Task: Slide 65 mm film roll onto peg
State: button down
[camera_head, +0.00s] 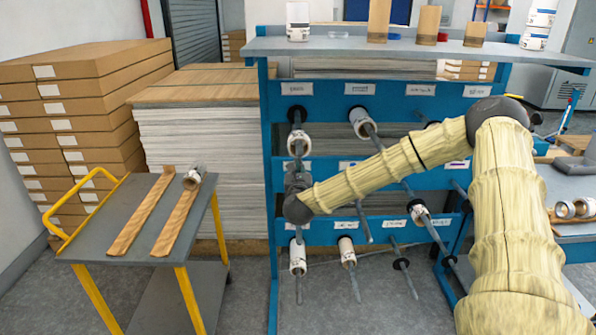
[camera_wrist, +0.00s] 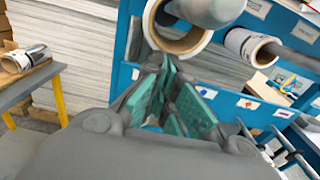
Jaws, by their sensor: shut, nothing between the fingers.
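My gripper (camera_wrist: 170,88) is shut and empty, with green finger pads. In the head view my gripper (camera_head: 297,182) is in front of the rack's left side, just below a white film roll (camera_head: 299,144) on the upper left peg. In the wrist view this roll (camera_wrist: 150,22) is close above the fingertips, with its brown core around a thick grey peg (camera_wrist: 212,10). I cannot tell whether the fingers touch it. A second roll (camera_head: 360,122) is on the peg to the right and shows in the wrist view (camera_wrist: 240,46). Size labels are unreadable.
The blue rack (camera_head: 335,178) has lower pegs with more rolls (camera_head: 298,258) and several protruding bare rods (camera_head: 405,280). A grey trolley (camera_head: 150,215) at left bears wooden strips and a roll (camera_head: 193,179). More rolls stand on the top shelf (camera_head: 345,45).

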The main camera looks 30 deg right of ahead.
jog(key=shift+w+d, duration=0.3)
jog(key=shift+w, duration=0.25)
jog(key=shift+f, duration=0.1)
jog(key=b+x, duration=0.3)
jog(key=shift+w+d, duration=0.15)
jog(key=shift+w, duration=0.1)
dwell(0.4)
